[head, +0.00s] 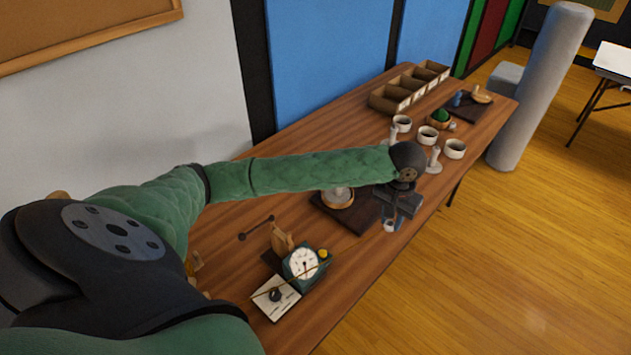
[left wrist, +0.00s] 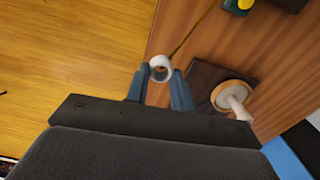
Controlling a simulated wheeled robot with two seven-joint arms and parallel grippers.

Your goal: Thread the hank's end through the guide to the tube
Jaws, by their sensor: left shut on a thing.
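My left gripper (head: 392,214) is over the table's front edge, beyond the dark board. In the left wrist view its fingers (left wrist: 160,88) are closed around a white hollow piece (left wrist: 160,68), seen end-on like a short tube or ring. Its white end also shows at the fingertips in the head view (head: 389,227). A thin tan strand (left wrist: 188,38) runs from near this piece across the table in the left wrist view. A round wooden base with a pale post (head: 338,197) stands on the dark board (head: 350,214). I cannot make out the hank or the guide for certain. My right gripper is not in view.
A green box with a white dial (head: 303,264) stands near a white plate with a dark knob (head: 275,297); a thin rod or strand crosses there. White cups (head: 427,136), a wooden compartment tray (head: 405,88) and a dark tray (head: 468,105) fill the far end.

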